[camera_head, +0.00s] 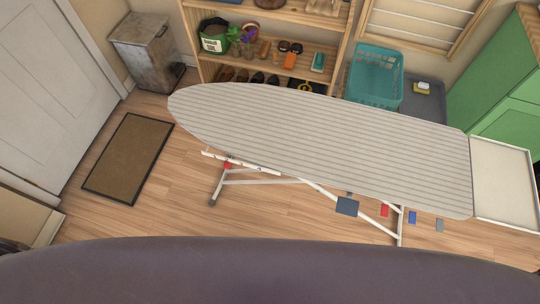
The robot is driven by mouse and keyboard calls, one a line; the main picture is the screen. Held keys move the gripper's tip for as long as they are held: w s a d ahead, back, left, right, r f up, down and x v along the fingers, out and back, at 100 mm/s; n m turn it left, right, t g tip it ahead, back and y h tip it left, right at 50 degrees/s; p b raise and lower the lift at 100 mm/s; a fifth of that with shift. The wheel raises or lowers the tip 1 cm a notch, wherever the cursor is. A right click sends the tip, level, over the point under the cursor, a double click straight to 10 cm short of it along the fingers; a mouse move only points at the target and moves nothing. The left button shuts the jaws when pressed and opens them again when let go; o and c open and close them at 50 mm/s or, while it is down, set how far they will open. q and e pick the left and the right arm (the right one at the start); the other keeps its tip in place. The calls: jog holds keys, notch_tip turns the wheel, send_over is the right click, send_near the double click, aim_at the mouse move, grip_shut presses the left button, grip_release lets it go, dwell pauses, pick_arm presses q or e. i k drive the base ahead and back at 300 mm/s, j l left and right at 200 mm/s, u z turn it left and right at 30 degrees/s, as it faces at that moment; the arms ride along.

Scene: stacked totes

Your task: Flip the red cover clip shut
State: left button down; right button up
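A small red clip (384,210) hangs at the near edge of the striped ironing board (320,140), toward its right end. It shows as a small red tab just below the edge; whether it is open or shut is too small to tell. A blue tab (412,217) and a grey tab (439,224) hang beside it to the right. Another small red part (228,164) is on the white frame under the board's left part. Neither of my grippers is in view.
White folding legs (262,181) and a dark blue-grey panel (347,206) are below the board. A white tray (503,180) adjoins its right end. A shelf (265,70), teal basket (375,78) and green cabinet (500,85) stand behind. Wooden floor is clear in front.

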aim_at(384, 208)
jog(key=k+z, duration=0.1)
jog(key=z, duration=1.35)
jog(key=j+z, duration=0.2)
jog(key=i+j, duration=0.05)
jog(key=j, duration=0.05)
